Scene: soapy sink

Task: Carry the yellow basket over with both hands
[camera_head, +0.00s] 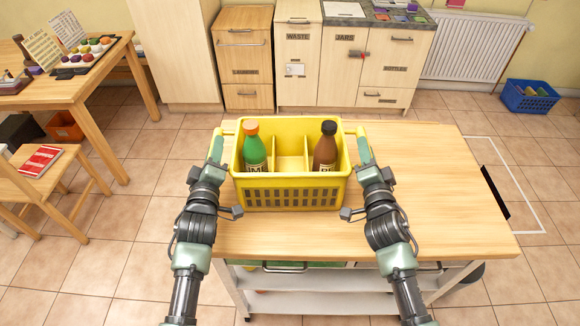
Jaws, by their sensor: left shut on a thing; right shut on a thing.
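The yellow basket (290,192) is upright, low over or on the wooden top of a trolley; I cannot tell whether it touches. It has dividers inside. A green bottle with an orange cap (254,147) stands in its left part, and a brown bottle with a black cap (326,148) in its right part. My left gripper (217,146) is shut on the basket's left handle. My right gripper (364,146) is shut on its right handle. The fingers hide much of both handles.
The wooden trolley top (450,200) is clear to the right of the basket. A chair (45,175) and a table (95,95) stand at the left. Cabinets (320,65) line the back wall. A blue crate (530,97) sits on the floor at far right.

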